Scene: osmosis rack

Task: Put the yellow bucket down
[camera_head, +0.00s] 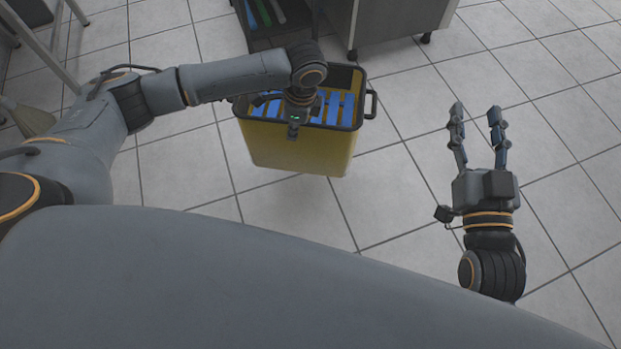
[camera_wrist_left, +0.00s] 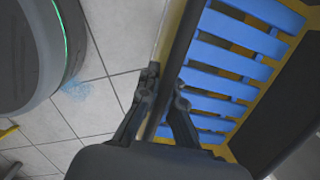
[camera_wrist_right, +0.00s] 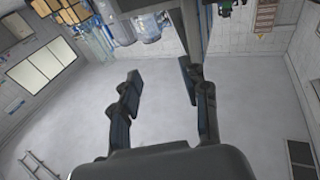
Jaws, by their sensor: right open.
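The yellow bucket (camera_head: 295,152) is a box-shaped bin with a dark rim, side handles and several blue slats inside. It is upright in the middle of the head view; I cannot tell if its base touches the floor. My left gripper (camera_head: 297,108) is over its near rim, fingers mostly hidden from the head. In the left wrist view, the left fingers (camera_wrist_left: 164,92) are closed around a dark bar along the bucket's edge, beside the blue slats (camera_wrist_left: 228,58). My right gripper (camera_head: 475,115) is open and empty, to the right of the bucket; its fingers (camera_wrist_right: 161,82) stand apart in the right wrist view.
A grey wheeled cabinet (camera_head: 402,18) and a dark open shelf unit with coloured items (camera_head: 264,14) stand behind the bucket. Metal legs (camera_head: 50,45) are at upper left. The tiled floor (camera_head: 390,215) is clear in front and right of the bucket.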

